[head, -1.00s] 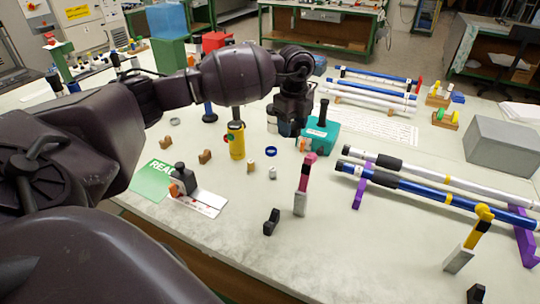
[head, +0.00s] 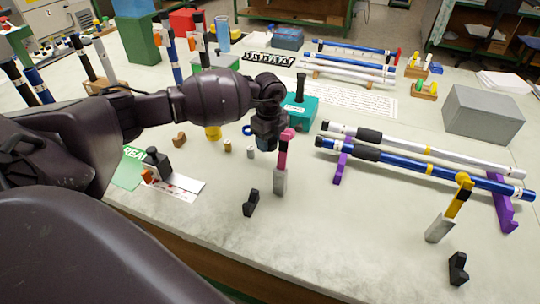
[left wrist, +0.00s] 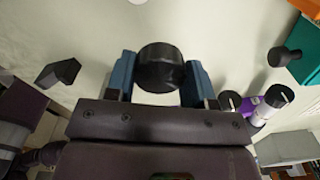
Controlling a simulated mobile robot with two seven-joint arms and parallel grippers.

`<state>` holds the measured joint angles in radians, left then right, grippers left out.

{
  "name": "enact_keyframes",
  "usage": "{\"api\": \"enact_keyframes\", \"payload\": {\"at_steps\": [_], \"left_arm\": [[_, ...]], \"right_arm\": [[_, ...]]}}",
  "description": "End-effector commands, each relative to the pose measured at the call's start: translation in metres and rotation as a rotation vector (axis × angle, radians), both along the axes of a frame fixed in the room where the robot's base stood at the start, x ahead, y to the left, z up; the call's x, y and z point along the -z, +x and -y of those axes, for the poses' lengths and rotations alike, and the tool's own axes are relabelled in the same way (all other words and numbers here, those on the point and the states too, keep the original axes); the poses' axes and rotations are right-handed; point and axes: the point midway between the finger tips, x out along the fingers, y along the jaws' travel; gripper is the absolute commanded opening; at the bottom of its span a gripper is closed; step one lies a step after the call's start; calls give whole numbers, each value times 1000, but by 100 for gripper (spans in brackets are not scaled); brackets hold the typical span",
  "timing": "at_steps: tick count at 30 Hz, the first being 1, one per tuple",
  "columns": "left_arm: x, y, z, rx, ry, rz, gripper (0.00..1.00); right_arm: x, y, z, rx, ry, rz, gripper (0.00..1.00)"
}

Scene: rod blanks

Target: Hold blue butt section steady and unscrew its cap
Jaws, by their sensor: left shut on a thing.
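My left gripper (head: 265,145) is in mid-picture in the head view, above the bench, left of the rod stand. In the left wrist view its two blue fingers (left wrist: 160,80) are closed on the sides of a round black thing (left wrist: 160,66); I cannot tell what it is. A long blue rod section (head: 400,175) with a black grip lies on purple supports (head: 503,208), in front of a white rod. Its near end (head: 321,142), with a pale ring and dark tip, points at my gripper but is apart from it. I cannot see my right gripper.
A pink-topped grey post (head: 280,180) stands just below my left gripper. A black bracket (head: 251,203), a yellow-topped post (head: 440,228) and a teal box (head: 300,110) are nearby. Upright rods stand at the left.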

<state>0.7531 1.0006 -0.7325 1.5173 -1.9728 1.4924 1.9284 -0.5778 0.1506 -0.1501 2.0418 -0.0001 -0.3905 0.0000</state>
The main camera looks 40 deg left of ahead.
Motion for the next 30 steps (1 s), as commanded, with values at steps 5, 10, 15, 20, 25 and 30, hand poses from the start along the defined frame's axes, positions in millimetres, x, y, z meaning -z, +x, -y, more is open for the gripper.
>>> {"api": "enact_keyframes", "payload": {"at_steps": [5, 10, 15, 20, 25, 30], "left_arm": [[9, 0, 0, 0, -1, 0, 21], [33, -1, 0, 0, -1, -4, 21], [58, 0, 1, 1, -1, -3, 21], [60, 0, 0, 1, -1, 2, 21], [60, 0, 0, 1, 0, 2, 21], [62, 0, 0, 0, 0, 2, 57]], "right_arm": [[2, 0, -1, 2, 2, -3, 70], [9, -2, -2, 5, 6, -13, 70], [13, -2, -3, 5, 8, -17, 70], [7, 4, -4, 1, 8, -2, 70], [3, 8, -4, -3, 7, 8, 70], [5, 6, -3, -5, 2, 4, 70]]}}
